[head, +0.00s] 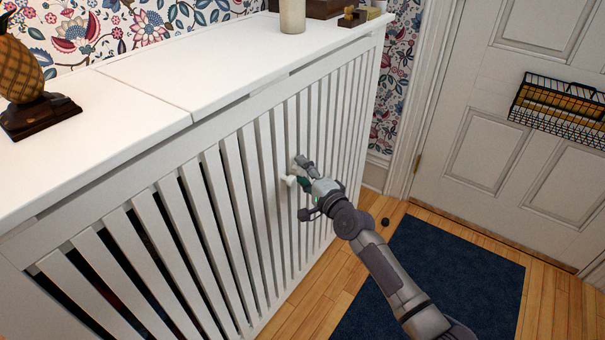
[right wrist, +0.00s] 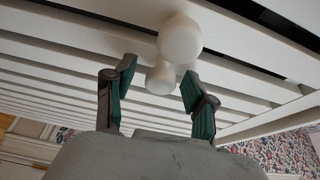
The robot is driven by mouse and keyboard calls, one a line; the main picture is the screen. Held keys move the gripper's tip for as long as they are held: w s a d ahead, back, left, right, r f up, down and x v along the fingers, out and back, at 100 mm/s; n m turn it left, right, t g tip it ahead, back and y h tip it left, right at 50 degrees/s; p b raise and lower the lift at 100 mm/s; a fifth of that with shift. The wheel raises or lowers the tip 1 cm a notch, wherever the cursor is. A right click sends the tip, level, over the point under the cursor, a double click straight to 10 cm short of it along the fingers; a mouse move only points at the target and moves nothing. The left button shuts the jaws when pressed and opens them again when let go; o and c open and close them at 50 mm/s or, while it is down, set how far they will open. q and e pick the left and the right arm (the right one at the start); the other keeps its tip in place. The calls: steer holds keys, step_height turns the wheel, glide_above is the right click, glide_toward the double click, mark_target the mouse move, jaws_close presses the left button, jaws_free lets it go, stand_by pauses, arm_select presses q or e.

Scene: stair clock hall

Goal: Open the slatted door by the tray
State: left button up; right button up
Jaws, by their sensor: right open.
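The white cabinet has slatted doors; the right-hand slatted door (head: 338,120) appears shut, beneath a dark brown tray-like object (head: 322,8) on the top. Two round white knobs show in the right wrist view: a nearer, larger one (right wrist: 180,38) and a farther one (right wrist: 160,78). One knob (head: 289,180) shows beside my gripper in the head view. My right gripper (head: 303,173) is open at the door front. In the wrist view its fingers (right wrist: 157,85) stand on either side of the farther knob; I cannot tell whether they touch it. My left gripper is out of view.
A pineapple ornament (head: 22,75) and a cream cylinder (head: 292,15) stand on the cabinet top. A dark blue mat (head: 440,285) lies on the wooden floor at right. A small dark round thing (head: 385,222) is on the floor. A panelled door (head: 480,150) holds a wire basket (head: 560,108).

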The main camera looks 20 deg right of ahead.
steer(key=shift+w, duration=0.2)
jaws_close()
stand_by(0.5)
